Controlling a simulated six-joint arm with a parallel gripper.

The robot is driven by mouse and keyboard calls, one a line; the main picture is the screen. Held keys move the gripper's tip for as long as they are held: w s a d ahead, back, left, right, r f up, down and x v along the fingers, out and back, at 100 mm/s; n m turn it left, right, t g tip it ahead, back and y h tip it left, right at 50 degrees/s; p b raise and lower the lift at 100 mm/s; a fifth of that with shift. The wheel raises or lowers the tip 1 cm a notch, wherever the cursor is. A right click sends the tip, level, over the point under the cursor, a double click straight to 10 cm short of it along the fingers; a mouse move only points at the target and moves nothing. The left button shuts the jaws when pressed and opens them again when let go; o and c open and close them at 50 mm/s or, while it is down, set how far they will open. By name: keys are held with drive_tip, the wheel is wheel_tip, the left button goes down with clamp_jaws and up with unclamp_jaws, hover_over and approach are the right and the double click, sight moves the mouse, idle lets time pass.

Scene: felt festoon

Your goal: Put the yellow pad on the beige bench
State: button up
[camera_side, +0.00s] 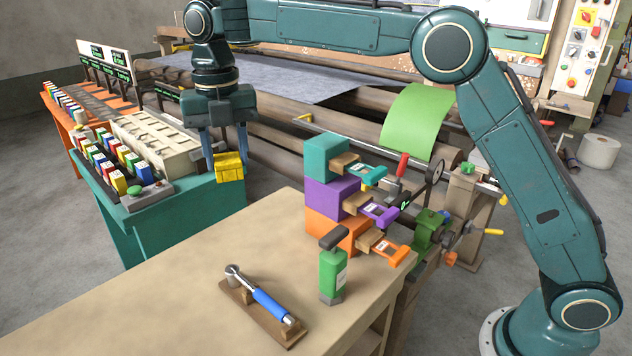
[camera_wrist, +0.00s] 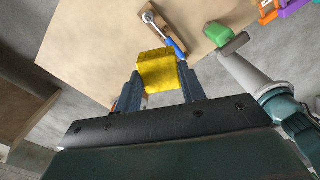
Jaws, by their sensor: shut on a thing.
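The yellow pad (camera_side: 229,166) is a small yellow block held between the fingertips of my gripper (camera_side: 226,152), which is shut on it. It also shows in the wrist view (camera_wrist: 158,72) between the two blue-grey fingers. The pad is in the air, in the gap between the teal bench and the beige bench in the side view. The beige bench (camera_side: 150,305) has a pale flat top and fills the lower part of the side view. It lies at the top of the wrist view (camera_wrist: 100,40).
On the beige bench are a blue-handled tool on a wooden base (camera_side: 265,305), a green bottle (camera_side: 333,272) and a stack of teal, purple and orange boxes (camera_side: 325,198). The bench's left part is clear. The teal bench (camera_side: 170,222) holds several coloured blocks.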

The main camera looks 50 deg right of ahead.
drive_tip(key=s+a+n, duration=0.1)
drive_tip(key=s+a, duration=0.2)
drive_tip(key=a, duration=0.4)
hover_over(232, 320)
wheel_tip(232, 320, down, 27)
drive_tip(key=shift+r, duration=0.1)
idle(0.5)
drive_tip(key=shift+s, duration=0.1)
drive_tip(key=shift+f, duration=2.1)
drive_tip(key=shift+f, duration=0.1)
drive_tip(key=o, duration=0.9)
drive_tip(key=shift+o, duration=0.2)
